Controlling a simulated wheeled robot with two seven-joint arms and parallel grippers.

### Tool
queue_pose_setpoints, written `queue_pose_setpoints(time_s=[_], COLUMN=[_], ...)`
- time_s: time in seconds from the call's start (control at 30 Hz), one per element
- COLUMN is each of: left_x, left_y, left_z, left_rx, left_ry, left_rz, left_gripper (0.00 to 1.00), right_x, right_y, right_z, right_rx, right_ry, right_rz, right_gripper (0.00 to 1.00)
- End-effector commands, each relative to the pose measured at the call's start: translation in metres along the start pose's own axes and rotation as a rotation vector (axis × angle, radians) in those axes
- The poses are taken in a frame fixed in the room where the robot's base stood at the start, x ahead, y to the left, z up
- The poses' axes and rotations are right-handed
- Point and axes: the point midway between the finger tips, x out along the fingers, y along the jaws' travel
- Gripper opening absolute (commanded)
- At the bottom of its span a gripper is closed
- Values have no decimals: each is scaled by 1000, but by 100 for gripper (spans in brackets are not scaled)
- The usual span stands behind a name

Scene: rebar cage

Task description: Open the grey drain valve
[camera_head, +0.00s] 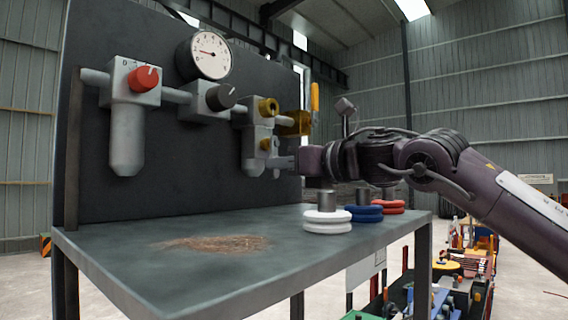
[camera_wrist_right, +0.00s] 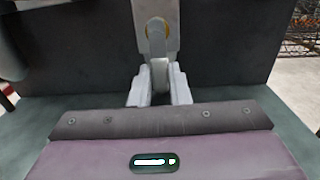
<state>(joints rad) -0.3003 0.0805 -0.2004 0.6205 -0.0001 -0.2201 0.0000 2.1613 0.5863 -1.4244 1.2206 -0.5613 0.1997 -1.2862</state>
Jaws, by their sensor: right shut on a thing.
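The grey drain valve shows as a grey lever (camera_wrist_right: 159,70) hanging below a yellow ring on a pale grey block in the right wrist view. My right gripper (camera_wrist_right: 159,98) is shut on the lower part of the lever, with one finger on each side. In the head view my right gripper (camera_head: 277,164) reaches in from the right to the lower part of the grey valve body (camera_head: 256,146), above the bench. The fingers partly hide the lever there. My left gripper is in neither view.
A dark panel carries a red knob (camera_head: 144,78), a black knob (camera_head: 221,97), a gauge (camera_head: 210,55) and a yellow-handled valve (camera_head: 315,97). White (camera_head: 327,222), blue (camera_head: 364,214) and red (camera_head: 388,206) coils sit on the bench (camera_head: 210,275) below my right arm.

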Motion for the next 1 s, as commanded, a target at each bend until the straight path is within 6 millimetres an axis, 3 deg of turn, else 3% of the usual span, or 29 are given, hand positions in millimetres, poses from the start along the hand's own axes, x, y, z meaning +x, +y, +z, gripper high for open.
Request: queue_pose_setpoints(time_s=[0.17, 0.2, 0.33, 0.77, 1.0], left_x=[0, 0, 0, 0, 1], left_y=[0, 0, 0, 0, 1], left_z=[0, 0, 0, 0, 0], left_rx=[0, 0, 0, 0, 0], left_ry=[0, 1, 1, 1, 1], left_rz=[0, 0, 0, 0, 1], left_gripper=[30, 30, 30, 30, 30], right_x=[2, 2, 1, 0, 0], right_y=[0, 0, 0, 0, 1], right_z=[-6, -6, -4, 1, 32], right_rx=[0, 0, 0, 0, -1], right_ry=[13, 13, 9, 2, -2], right_rz=[1, 1, 1, 0, -1], right_gripper=[0, 21, 38, 38, 38])
